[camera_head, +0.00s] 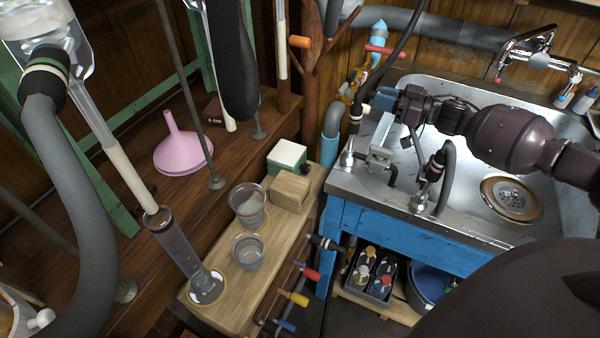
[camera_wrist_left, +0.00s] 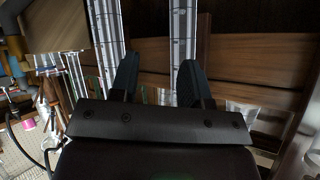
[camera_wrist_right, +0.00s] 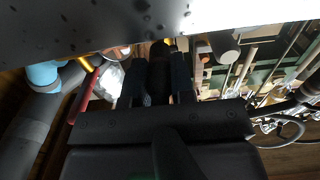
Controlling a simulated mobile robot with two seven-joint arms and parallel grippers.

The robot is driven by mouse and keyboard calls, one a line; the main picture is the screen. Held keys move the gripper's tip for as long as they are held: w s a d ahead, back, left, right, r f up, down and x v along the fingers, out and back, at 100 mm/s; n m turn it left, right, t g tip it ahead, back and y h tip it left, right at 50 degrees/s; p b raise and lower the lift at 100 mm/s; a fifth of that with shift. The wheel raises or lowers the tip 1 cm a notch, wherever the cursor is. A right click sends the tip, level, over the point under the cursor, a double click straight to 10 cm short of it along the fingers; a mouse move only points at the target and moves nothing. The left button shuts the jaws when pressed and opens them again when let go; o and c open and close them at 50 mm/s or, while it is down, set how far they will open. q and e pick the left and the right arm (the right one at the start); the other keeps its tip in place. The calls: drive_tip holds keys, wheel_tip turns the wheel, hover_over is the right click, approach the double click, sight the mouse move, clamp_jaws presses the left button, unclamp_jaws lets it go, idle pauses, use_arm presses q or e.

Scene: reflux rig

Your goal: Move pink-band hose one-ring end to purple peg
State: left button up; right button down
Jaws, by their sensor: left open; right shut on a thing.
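My right gripper (camera_head: 376,108) is at the left side of the sink, shut on a dark hose end, which shows between its fingers in the right wrist view (camera_wrist_right: 158,82). In the head view a black hose (camera_head: 405,38) runs down from the top to a banded end (camera_head: 355,108) beside this gripper. Another dark hose with a pinkish-red and pale band (camera_head: 435,165) stands at the sink's front edge. I cannot tell the ring counts. No peg is clearly purple. My left gripper (camera_wrist_left: 158,84) is open and empty, with clear graduated tubes beyond it.
Red (camera_head: 307,271), yellow (camera_head: 294,297) and blue (camera_head: 284,325) pegs stick out beside the wooden bench (camera_head: 236,312). A bottle crate (camera_head: 352,286) stands below the sink (camera_head: 465,228). A glass cylinder (camera_head: 182,252) and two beakers stand on the bench. A pink funnel (camera_head: 182,153) is behind.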

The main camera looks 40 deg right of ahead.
use_arm(q)
drive_tip(key=shift+w+r+t+p, duration=0.2)
drive_tip(key=shift+r+p, duration=0.1)
drive_tip(key=shift+r, duration=0.2)
drive_tip(key=shift+w+r+t+p, duration=0.1)
drive_tip(key=shift+w+r+p, duration=0.15)
drive_tip(key=shift+r, duration=0.3)
drive_tip(key=shift+w+r+t+p, duration=0.1)
drive_tip(key=shift+w+r+p, duration=0.15)
drive_tip(key=shift+r, duration=0.25)
use_arm(e)
drive_tip(key=shift+v, duration=2.15)
